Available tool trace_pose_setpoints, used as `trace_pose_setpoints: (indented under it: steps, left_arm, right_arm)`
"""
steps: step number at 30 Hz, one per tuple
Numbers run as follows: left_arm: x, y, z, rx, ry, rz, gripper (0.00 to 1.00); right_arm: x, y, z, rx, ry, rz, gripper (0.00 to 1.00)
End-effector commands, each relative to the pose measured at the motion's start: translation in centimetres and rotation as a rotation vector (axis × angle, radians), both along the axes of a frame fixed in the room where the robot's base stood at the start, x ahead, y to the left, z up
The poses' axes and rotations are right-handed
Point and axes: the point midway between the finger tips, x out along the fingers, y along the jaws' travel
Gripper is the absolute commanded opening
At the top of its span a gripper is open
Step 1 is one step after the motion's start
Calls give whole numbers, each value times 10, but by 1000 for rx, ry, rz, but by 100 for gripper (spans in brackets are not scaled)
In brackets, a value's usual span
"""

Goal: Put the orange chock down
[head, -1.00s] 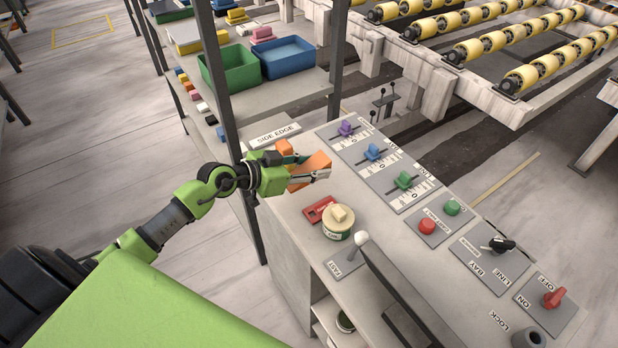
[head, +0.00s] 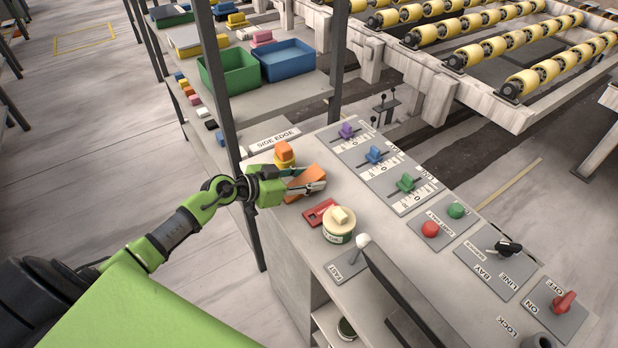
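The orange chock (head: 302,195) is a wedge-like block at the near left part of the grey console top (head: 345,205). My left gripper (head: 308,180) comes in from the left and has its fingers on either side of the chock, with one finger across its front. It appears shut on the chock. The chock is low, on or just above the top; I cannot tell whether it touches. My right gripper is not in view.
An orange-and-yellow object (head: 284,153) stands just behind the gripper. A red flat box (head: 319,213) and a round tin with a pale block (head: 339,225) are close in front. Purple, blue and green sliders (head: 405,183) lie to the right.

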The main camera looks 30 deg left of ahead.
Motion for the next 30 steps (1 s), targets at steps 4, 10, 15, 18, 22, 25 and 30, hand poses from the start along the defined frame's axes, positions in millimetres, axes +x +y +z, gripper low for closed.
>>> trace_pose_setpoints:
  steps: [4,10,15,18,22,25,30]
  left_arm:
    - [0,0,0,0,0,0,51]
    - [0,0,0,0,0,0,51]
    - [-2,2,4,1,1,0,51]
    - [-13,8,8,3,2,1,51]
    - [-33,19,16,3,4,0,51]
    - [-48,28,24,4,5,-1,51]
    - [-71,41,35,2,4,-1,51]
  right_arm:
    - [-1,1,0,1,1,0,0]
    - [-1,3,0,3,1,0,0]
    - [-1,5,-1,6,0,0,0]
    - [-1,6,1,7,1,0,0]
    - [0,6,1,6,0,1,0]
    - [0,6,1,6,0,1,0]
    - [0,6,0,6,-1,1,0]
